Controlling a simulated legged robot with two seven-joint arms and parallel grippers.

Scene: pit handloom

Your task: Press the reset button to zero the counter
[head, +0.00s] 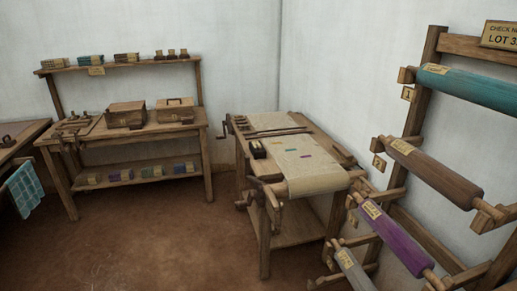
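I cannot make out a counter or a reset button for certain in the head view. A small dark object (258,149) sits at the left side of the wooden inspection-like table (264,225); it is too small to tell what it is. Cream cloth (312,182) with small coloured marks lies over that table and hangs over its front roller. Neither of my grippers is in view.
A workbench (136,135) with two wooden boxes and a shelf above stands at the back left. A rack with teal (470,85), brown (432,171) and purple (396,238) rolls fills the right. A blue cloth (25,187) hangs at far left. Brown floor (160,245) is clear in front.

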